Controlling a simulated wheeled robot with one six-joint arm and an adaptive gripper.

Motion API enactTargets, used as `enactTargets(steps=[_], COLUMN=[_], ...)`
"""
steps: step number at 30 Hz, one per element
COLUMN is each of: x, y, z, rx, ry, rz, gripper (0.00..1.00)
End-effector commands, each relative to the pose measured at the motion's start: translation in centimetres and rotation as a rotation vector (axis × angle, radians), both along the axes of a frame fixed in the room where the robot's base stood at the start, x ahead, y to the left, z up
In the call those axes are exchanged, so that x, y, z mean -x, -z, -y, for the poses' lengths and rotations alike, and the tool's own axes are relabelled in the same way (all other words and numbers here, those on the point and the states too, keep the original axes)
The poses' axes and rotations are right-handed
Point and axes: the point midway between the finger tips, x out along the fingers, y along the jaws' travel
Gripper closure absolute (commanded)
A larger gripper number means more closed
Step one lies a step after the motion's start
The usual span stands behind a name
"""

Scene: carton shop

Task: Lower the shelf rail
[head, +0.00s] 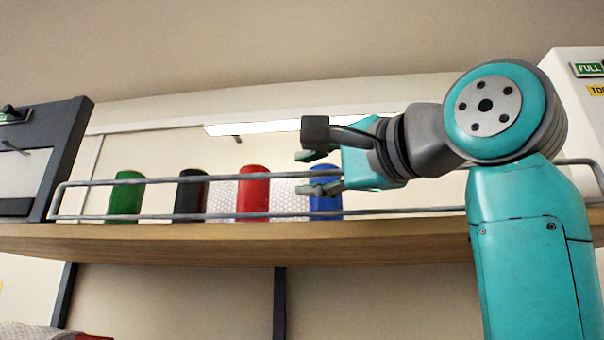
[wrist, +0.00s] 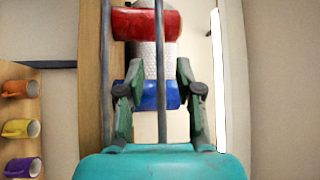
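The shelf rail (head: 150,181) is a grey wire frame with an upper and a lower bar. It stands raised along the front of the wooden shelf (head: 200,245), in front of the cans. My gripper (head: 312,172) is at the rail's upper bar, in front of the blue can (head: 326,204). In the wrist view my gripper (wrist: 159,76) has its fingers spread, one on each side of the rail's upper bar (wrist: 160,50). Gaps show between the bar and both fingers. The lower bar runs outside the left finger.
Green (head: 125,197), black (head: 190,197) and red (head: 253,191) cans stand behind the rail, with bubble wrap (head: 290,196) among them. A dark-framed panel (head: 68,140) is at the left end. Orange, yellow and purple mugs (wrist: 20,129) show in the wrist view.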

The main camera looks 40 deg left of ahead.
Motion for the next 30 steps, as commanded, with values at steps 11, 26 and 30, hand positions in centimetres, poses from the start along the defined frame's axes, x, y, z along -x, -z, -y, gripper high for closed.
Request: enactTargets(steps=[11, 26, 30], x=[-0.6, -0.6, -0.5], y=[-0.4, -0.3, -0.3], z=[-2.4, -2.4, -2.3], rx=[0.0, 0.0, -0.003], ry=[0.0, 0.0, 0.0], rz=[0.001, 0.001, 0.006], gripper=[0.65, 1.0, 1.0])
